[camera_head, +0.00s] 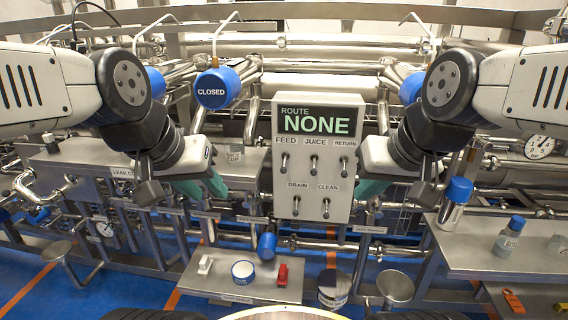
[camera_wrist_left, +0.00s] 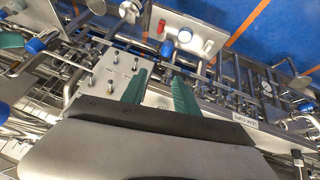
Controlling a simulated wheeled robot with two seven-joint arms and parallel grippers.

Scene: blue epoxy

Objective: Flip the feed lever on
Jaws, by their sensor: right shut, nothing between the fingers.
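The grey control panel (camera_head: 315,185) stands in the middle of the head view. Its display (camera_head: 316,121) reads "ROUTE NONE". The feed lever (camera_head: 284,161) is a small metal toggle under the FEED label at the panel's upper left. My left gripper (camera_head: 216,187), with teal fingers, is left of the panel, apart from the lever. In the left wrist view its fingers (camera_wrist_left: 160,76) are spread with nothing between them, and the panel (camera_wrist_left: 100,68) shows beside them. My right gripper (camera_head: 366,190) is right of the panel, shut and empty, partly hidden by its own wrist.
Toggles for JUICE (camera_head: 314,163), RETURN (camera_head: 344,166), DRAIN (camera_head: 296,205) and CLEAN (camera_head: 326,207) share the panel. A blue cap marked CLOSED (camera_head: 218,88) is at upper left. A low shelf (camera_head: 205,283) holds small items. A side table (camera_head: 470,250) with bottles is at right.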

